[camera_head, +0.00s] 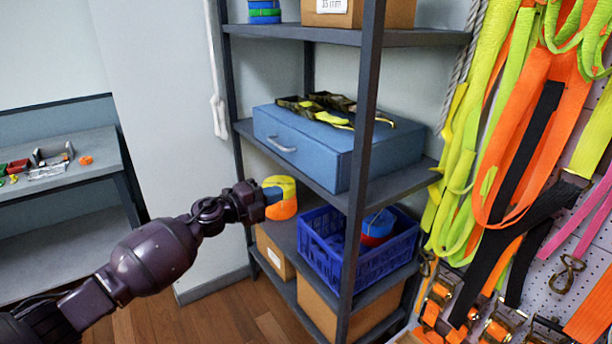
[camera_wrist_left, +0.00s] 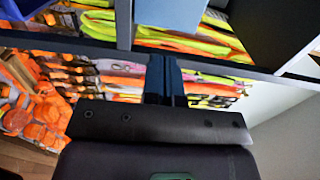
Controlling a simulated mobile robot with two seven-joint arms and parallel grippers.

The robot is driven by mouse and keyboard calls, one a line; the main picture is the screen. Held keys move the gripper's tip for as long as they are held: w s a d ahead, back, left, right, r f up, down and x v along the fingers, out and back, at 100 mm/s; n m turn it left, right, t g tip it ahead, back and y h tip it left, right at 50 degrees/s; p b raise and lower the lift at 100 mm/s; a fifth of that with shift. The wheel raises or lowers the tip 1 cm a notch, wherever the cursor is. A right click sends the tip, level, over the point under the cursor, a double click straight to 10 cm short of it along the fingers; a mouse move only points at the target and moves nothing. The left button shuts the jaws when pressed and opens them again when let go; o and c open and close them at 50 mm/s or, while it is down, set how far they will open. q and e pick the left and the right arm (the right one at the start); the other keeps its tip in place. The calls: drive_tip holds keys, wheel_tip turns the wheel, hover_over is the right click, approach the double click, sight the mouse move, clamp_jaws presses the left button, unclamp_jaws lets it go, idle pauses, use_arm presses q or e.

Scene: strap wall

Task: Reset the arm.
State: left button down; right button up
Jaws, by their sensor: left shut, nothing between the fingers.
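My left arm comes in from the left in the head view. Its gripper (camera_head: 272,196) is shut and empty, in front of the shelf rack between the middle and lower shelves. In the left wrist view the shut blue fingers (camera_wrist_left: 164,78) point toward a dark shelf edge, with bright straps beyond. An orange and yellow strap roll (camera_head: 286,208) shows right behind the fingertips; I cannot tell whether they touch it. My right gripper is not in view.
The dark rack (camera_head: 364,150) holds a blue drawer box (camera_head: 310,150) and a blue crate (camera_head: 345,272). Hanging straps (camera_head: 520,130) cover the right wall. A grey bench (camera_head: 75,172) stands at left. Open floor (camera_head: 200,315) lies below the arm.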

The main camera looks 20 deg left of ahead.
use_arm(q)
wheel_tip(320, 180, up, 4)
drive_tip(key=r+n+t+y, duration=0.1)
drive_tip(key=n+t+y, duration=0.1)
drive_tip(key=n+t, duration=0.25)
drive_tip(key=s+a+f+n+g+y, duration=0.1)
drive_tip(key=s+f+n+g+y, duration=0.2)
drive_tip(key=s+f+n, duration=0.7)
drive_tip(key=s+a+f+n+g+y, duration=0.1)
drive_tip(key=s+f+n+g+y, duration=0.2)
drive_tip(key=s+f, duration=1.8)
drive_tip(key=s+n+y, duration=0.4)
drive_tip(key=s+n, duration=0.1)
drive_tip(key=n, duration=0.2)
drive_tip(key=shift+s+a+f+n, duration=0.2)
drive_tip(key=shift+s+f+n, duration=0.05)
drive_tip(key=shift+s+n, duration=0.1)
